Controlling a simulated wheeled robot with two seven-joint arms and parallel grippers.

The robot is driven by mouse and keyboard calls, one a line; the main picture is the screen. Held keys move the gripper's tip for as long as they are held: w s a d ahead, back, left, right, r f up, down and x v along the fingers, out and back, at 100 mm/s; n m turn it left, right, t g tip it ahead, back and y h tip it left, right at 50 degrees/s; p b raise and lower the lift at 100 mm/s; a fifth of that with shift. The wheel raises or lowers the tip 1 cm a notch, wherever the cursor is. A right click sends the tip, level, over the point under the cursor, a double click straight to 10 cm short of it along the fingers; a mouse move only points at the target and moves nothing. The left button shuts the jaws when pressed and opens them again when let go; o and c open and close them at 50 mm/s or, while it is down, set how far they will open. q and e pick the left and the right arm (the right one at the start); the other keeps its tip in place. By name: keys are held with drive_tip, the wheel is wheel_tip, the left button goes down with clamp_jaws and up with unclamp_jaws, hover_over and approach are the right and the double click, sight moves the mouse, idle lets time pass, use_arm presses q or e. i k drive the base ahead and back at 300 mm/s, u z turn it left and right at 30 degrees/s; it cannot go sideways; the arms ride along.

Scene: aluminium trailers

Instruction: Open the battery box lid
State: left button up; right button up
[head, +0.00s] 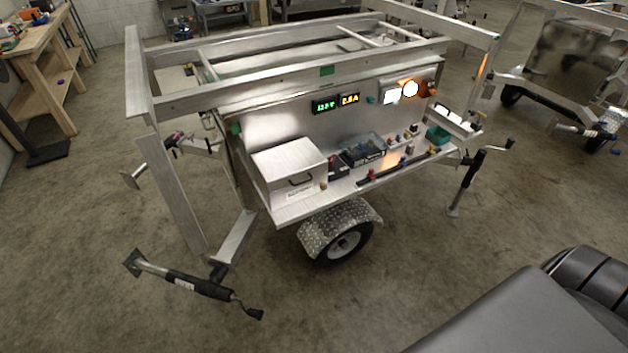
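The battery box (285,172) is a silver metal box at the left end of the trailer's side shelf. Its flat lid (287,153) is down, and a small dark handle (300,181) shows on the front face. A pale label (299,194) sits low on that face, its text too small to read. A small yellowish part (323,186) is beside the box's lower right corner. Neither of my grippers is in view.
The aluminium trailer (290,93) has lit displays (336,103) and small coloured parts along its shelf. A wheel fender (340,222) and a jack (190,281) stick out below. A wooden workbench (45,75) stands far left.

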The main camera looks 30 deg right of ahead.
sight(279, 167)
drive_tip(key=z, duration=1.1)
drive_tip(key=i, duration=0.25)
drive_tip(key=z, duration=2.25)
drive_tip(key=i, duration=0.25)
drive_tip(key=u, duration=1.6)
